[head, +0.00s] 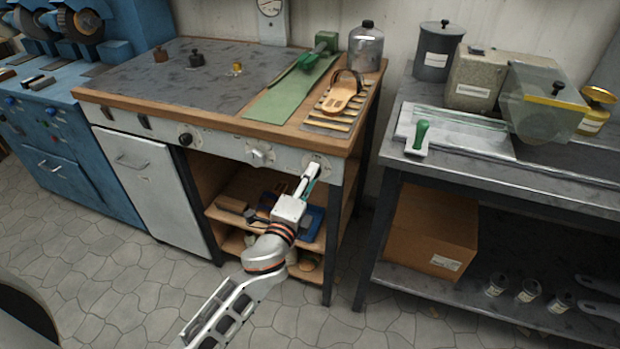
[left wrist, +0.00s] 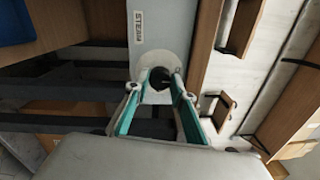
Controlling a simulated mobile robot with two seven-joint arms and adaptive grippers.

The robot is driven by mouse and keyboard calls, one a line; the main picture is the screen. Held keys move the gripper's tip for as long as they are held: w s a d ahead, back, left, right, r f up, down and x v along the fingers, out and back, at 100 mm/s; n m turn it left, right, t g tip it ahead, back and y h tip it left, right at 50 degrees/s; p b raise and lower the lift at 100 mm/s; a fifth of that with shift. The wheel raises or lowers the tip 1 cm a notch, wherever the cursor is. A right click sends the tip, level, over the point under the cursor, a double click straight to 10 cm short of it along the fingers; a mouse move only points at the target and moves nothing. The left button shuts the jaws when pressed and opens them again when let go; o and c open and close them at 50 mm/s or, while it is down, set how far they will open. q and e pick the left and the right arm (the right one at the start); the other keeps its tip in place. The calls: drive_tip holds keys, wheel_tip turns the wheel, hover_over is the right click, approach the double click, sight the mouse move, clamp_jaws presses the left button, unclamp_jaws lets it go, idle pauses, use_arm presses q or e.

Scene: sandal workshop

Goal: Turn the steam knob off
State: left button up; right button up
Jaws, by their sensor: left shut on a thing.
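The steam knob (left wrist: 160,76) shows as a small dark part between my left fingertips in the left wrist view, on a pale round plate. A "STEAM" label (left wrist: 138,28) is on the grey panel beside it. In the head view my left gripper (head: 310,174) reaches the right end of the bench's front panel (head: 224,147) and covers most of the knob there. The left gripper (left wrist: 160,84) is shut on the knob, one finger on each side. The knob's pointer direction cannot be made out. My right gripper is not in view.
A black knob (head: 185,140) and a pale knob (head: 260,154) sit further left on the panel. Below is an open shelf (head: 232,216) with tools. A sandal (head: 342,97) lies on a slatted rack above. A metal table (head: 480,158) stands right; the floor in front is clear.

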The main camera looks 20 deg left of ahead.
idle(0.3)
use_arm(q)
drive_tip(key=o, duration=1.1)
drive_tip(key=s, duration=1.2)
drive_tip(key=shift+a+f, duration=0.2)
drive_tip(key=shift+f, duration=0.05)
drive_tip(key=s+f+n+g+h+p, duration=0.2)
drive_tip(key=s+f+n+g+p, duration=0.3)
drive_tip(key=s+f+n, duration=1)
drive_tip(key=s+f+g, duration=0.3)
drive_tip(key=s+f, duration=0.1)
drive_tip(key=s, duration=0.1)
drive_tip(key=shift+n+p, duration=0.4)
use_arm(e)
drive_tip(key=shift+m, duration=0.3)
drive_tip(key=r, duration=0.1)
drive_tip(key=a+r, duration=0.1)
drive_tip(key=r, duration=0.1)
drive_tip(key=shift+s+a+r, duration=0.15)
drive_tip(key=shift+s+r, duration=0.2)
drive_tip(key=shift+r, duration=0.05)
